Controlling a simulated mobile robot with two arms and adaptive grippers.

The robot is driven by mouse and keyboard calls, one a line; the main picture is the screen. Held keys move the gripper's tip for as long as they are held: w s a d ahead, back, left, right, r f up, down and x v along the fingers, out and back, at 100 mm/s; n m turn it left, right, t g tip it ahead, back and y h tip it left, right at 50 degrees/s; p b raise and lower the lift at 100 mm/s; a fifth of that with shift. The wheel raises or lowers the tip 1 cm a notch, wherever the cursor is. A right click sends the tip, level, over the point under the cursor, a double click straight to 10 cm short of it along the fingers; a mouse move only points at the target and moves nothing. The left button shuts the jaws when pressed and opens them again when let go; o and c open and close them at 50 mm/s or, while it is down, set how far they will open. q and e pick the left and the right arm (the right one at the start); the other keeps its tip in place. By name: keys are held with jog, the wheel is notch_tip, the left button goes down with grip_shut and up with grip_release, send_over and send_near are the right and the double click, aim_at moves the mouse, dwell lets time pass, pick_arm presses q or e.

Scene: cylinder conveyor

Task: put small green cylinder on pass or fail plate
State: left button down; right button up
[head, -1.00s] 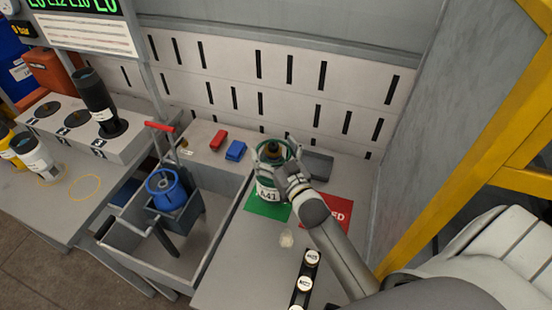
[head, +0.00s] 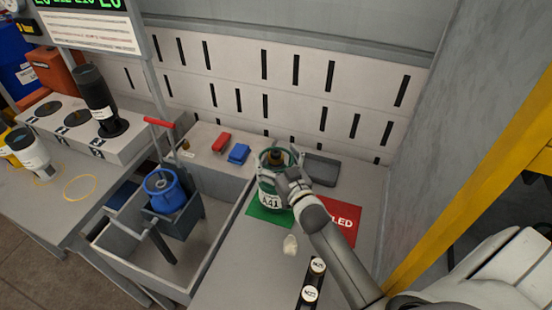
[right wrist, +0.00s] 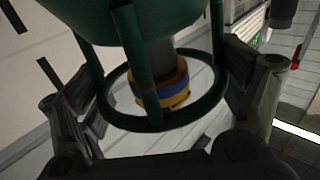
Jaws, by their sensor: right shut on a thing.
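The small green cylinder (head: 268,188), with a white A41 label and a collar ring on top, is upright at the green plate (head: 262,215). I cannot tell whether its base touches the plate. My right gripper (head: 283,178) is shut on its top collar. In the right wrist view the green body (right wrist: 135,18), the ring and the yellow-and-blue valve show between the fingers of my right gripper (right wrist: 160,115). The red fail plate (head: 343,222) lies to the right, partly covered by my right arm. My left gripper is not in view.
A dark grey tray (head: 321,170) lies behind the plates. Red (head: 221,142) and blue (head: 238,154) blocks lie at the back left. Black-sided stamps (head: 310,293) stand in front. A grey bin (head: 128,240) with a blue cylinder (head: 163,190) is at the left.

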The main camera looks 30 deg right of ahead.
jog(key=shift+w+r, duration=0.1)
jog(key=shift+r, duration=0.1)
jog(key=o, duration=1.7)
jog(key=shift+f, duration=0.45)
jog(key=shift+o, duration=0.7)
jog(key=shift+s, duration=0.2)
jog(key=shift+r, duration=0.1)
jog(key=s+b, duration=0.2)
jog(key=s, duration=1)
jog(key=shift+a, duration=0.4)
